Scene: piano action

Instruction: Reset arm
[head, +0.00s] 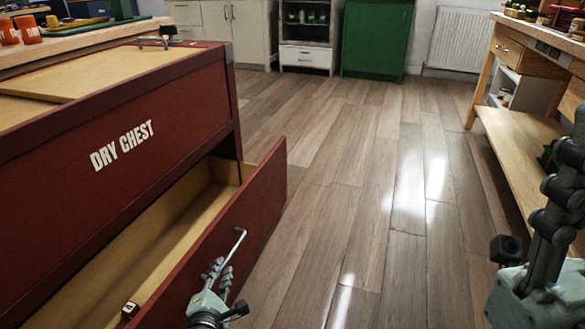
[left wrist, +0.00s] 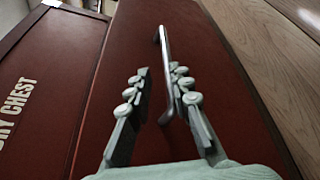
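The dark red dry chest (head: 120,135) stands at the left with its lower drawer (head: 255,215) pulled out. The drawer front has a bent metal handle (head: 236,245). My left gripper (head: 221,269) is at this handle, in front of the drawer face. In the left wrist view the handle (left wrist: 164,65) runs between the two parted fingers of the gripper (left wrist: 160,78), with gaps beside it. The gripper is open. Part of my right arm shows at the right edge, but its fingers are out of view.
A small marked block (head: 130,309) lies inside the open drawer. A wooden workbench (head: 525,150) with a low shelf stands at the right. A green cabinet (head: 377,38) and a radiator (head: 458,38) are at the back. The wooden floor (head: 355,190) between is clear.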

